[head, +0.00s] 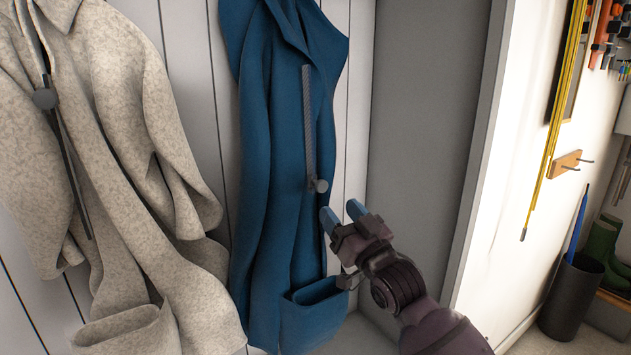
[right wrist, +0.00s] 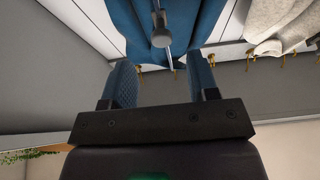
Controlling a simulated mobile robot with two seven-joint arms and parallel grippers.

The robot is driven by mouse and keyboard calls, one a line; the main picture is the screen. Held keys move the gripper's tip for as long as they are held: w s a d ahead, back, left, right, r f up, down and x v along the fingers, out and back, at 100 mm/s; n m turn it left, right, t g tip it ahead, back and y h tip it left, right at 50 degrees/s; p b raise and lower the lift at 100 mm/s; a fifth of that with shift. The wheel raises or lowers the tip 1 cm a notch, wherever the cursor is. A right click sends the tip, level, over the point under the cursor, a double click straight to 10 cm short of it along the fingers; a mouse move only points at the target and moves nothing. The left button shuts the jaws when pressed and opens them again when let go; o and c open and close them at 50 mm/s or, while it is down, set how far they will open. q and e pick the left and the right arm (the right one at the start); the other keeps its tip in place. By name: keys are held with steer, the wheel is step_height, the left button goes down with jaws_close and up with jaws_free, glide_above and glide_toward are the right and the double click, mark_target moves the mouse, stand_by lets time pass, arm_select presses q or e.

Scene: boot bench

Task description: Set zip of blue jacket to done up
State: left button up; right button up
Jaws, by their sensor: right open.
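The blue jacket (head: 268,140) hangs against the white panelled wall in the head view. A grey zip strip (head: 308,120) runs down its front, with the round grey zip pull (head: 318,186) at the strip's lower end. My right gripper (head: 342,213) is open, just below and right of the pull, and apart from it. In the right wrist view, the pull (right wrist: 161,36) shows beyond the two blue fingertips (right wrist: 160,72), roughly centred between them. Nothing is between the fingers. My left gripper is not in view.
A speckled beige coat (head: 130,130) with its own zip pull (head: 45,98) hangs to the left. A grey side panel (head: 415,130) stands right of the blue jacket. A dark bin (head: 570,300) and green boots (head: 602,245) are at far right.

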mark_target(315, 179)
steer(key=x, duration=1)
steer(key=shift+a, duration=0.1)
jaws_close()
